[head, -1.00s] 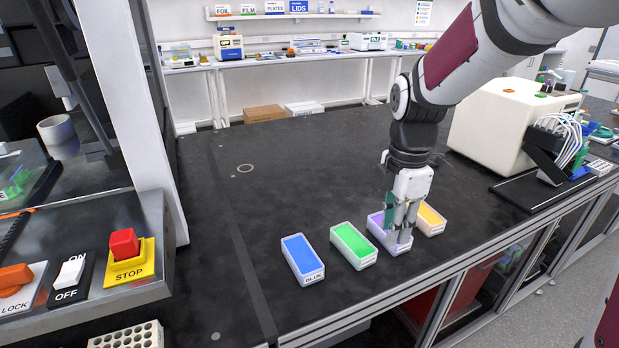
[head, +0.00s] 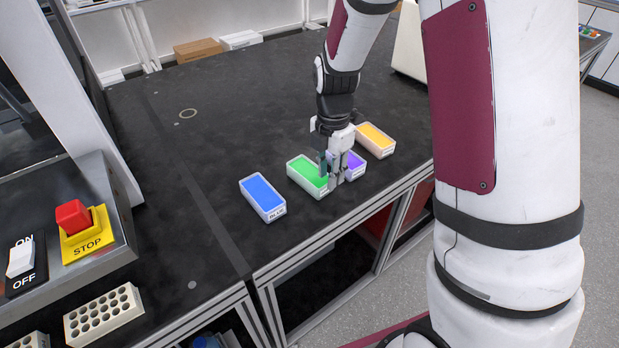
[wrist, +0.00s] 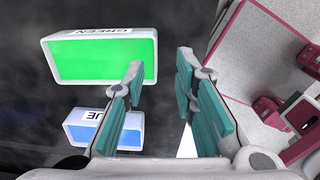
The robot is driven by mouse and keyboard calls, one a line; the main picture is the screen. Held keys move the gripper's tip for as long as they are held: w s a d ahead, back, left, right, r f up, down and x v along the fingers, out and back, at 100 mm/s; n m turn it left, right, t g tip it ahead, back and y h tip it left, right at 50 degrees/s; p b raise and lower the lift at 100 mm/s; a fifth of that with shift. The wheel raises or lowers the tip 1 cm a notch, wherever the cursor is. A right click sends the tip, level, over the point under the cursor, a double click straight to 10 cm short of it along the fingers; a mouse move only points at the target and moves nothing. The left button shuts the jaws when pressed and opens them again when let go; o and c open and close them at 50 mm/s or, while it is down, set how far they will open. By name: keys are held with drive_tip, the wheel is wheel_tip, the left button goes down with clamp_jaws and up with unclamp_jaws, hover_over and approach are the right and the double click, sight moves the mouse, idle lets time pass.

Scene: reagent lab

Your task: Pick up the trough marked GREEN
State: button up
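The green trough (head: 308,174) is a white-walled tray with green contents, standing on the black bench between the blue and purple troughs. In the wrist view the green trough (wrist: 101,62) lies at upper left, its GREEN label readable but upside down. My gripper (head: 334,174) points down over the near right end of the green trough, beside the purple trough, partly covering both. In the wrist view my gripper (wrist: 161,78) has its fingers well apart with nothing between them. One finger overlaps the green trough's edge; I cannot tell if they touch.
The blue trough (head: 263,197) stands left, the purple trough (head: 354,165) close right and the orange trough (head: 376,140) beyond. A white rack with holes (head: 103,315) and a red STOP button (head: 73,216) are at left. The bench behind the troughs is clear.

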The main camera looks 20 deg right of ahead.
drive_tip(key=f, duration=0.5)
drive_tip(key=shift+w+a, duration=0.15)
drive_tip(key=shift+w, duration=0.1)
drive_tip(key=shift+c, duration=0.6)
clamp_jaws()
